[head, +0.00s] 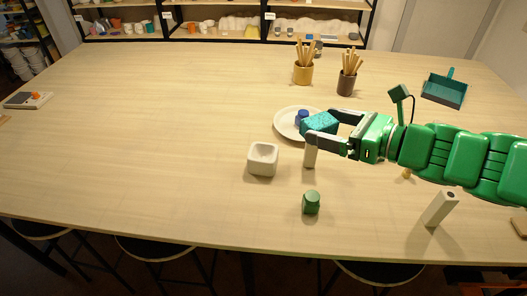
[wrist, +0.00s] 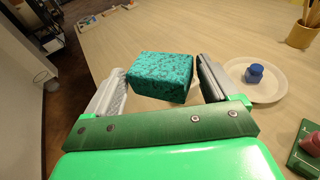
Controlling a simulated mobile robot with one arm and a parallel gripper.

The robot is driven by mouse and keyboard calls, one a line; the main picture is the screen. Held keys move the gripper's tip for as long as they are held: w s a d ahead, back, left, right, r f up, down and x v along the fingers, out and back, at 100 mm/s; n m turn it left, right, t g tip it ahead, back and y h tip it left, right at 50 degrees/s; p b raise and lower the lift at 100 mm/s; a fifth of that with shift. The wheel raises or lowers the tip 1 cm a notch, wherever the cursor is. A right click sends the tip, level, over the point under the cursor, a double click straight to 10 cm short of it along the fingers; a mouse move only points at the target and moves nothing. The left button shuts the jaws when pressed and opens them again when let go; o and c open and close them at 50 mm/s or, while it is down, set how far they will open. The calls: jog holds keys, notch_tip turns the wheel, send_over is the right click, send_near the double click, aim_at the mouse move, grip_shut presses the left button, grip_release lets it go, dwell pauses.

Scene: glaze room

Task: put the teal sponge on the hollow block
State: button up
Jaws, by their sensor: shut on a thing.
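The teal speckled sponge (head: 320,123) is held between the two fingers of my gripper (head: 318,127), above the table. In the wrist view the sponge (wrist: 160,78) sits between the fingertips (wrist: 163,84), with a finger at each side. The hollow block (head: 262,160) looks like a white, rounded cube with a hollow in its top. It stands on the table to the left of my gripper and nearer the front, apart from the sponge. Its top is empty. I cannot make out the block in the wrist view.
A white plate (head: 285,127) with a blue jar (head: 301,117) is just behind the sponge. A pale upright piece (head: 310,157) stands under my gripper. A green jar (head: 311,203) and a pale block (head: 440,209) are in front. The table's left side is mostly clear.

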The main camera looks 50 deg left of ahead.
jog(key=s+a+n+g+h, duration=0.1)
jog(key=s+a+n+g, duration=0.1)
jog(key=s, duration=0.7)
jog(key=shift+a+g, duration=0.4)
jog(key=shift+a, duration=0.4)
send_over(269, 162)
jog(key=f, duration=1.4)
jog(key=shift+s+d, duration=0.1)
jog(key=shift+d, duration=0.25)
jog(key=shift+a+f, duration=0.35)
jog(key=shift+f, duration=1.6)
jog(key=shift+f, duration=0.15)
jog(key=o, duration=0.8)
